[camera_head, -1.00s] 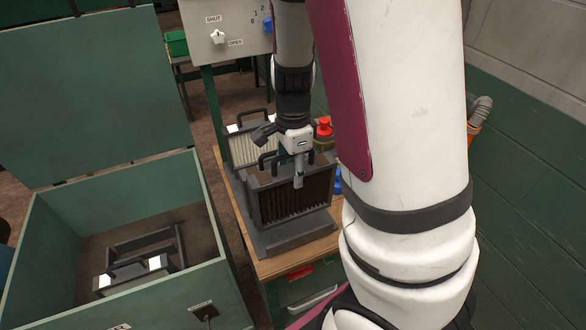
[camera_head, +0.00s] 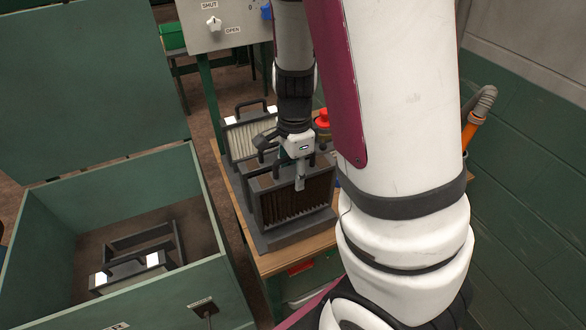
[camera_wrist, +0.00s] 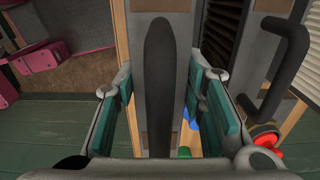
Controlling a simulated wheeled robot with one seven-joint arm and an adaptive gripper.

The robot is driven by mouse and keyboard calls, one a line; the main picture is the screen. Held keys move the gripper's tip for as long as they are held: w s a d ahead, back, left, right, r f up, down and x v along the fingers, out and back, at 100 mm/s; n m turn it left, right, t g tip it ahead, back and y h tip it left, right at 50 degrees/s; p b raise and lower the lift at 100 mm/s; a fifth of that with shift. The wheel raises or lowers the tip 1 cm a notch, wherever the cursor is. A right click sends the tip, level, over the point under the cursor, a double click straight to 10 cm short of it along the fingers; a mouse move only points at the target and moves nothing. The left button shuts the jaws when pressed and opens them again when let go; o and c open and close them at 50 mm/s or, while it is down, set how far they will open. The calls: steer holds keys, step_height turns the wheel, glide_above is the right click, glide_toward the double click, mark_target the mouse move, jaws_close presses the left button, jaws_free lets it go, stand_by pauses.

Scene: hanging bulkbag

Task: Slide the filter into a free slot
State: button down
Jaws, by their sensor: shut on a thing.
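My gripper (camera_head: 299,178) is shut on the dark upright handle (camera_wrist: 158,85) of a filter, which stands between the teal finger pads in the wrist view. In the head view it is over a grey-framed filter with brown pleats (camera_head: 305,203), upright at the grey rack (camera_head: 290,238) on the wooden bench. This seems to be the held filter. My gripper hides part of its top, and I cannot tell how deep it sits. A pale pleated filter (camera_head: 246,138) with a dark handle stands behind it, to the left. Another handle (camera_wrist: 287,65) shows at right in the wrist view.
A green open box (camera_head: 215,285) at left holds a dark frame with white patches (camera_head: 128,272). A red knob (camera_head: 322,117) stands behind the rack. A grey panel with a SHUT/OPEN switch (camera_head: 214,23) is at the back. A green wall closes the right side.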

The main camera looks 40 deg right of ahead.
steer(key=shift+f+b, duration=1.2)
steer(key=shift+f, duration=0.85)
steer(key=c, duration=1)
jaws_free()
steer(key=shift+o, duration=0.2)
step_height(320, 180, up, 12)
steer(key=shift+f, duration=0.1)
steer(key=s+a+r+n+t, duration=0.2)
steer(key=s+a+r+n, duration=0.2)
steer(key=n, duration=0.6)
steer(key=s+a+r+n+t, duration=0.3)
steer(key=s+a+r+n, duration=0.2)
steer(key=r+n, duration=0.4)
steer(key=shift+a+n, duration=0.6)
steer(key=shift+a, duration=0.2)
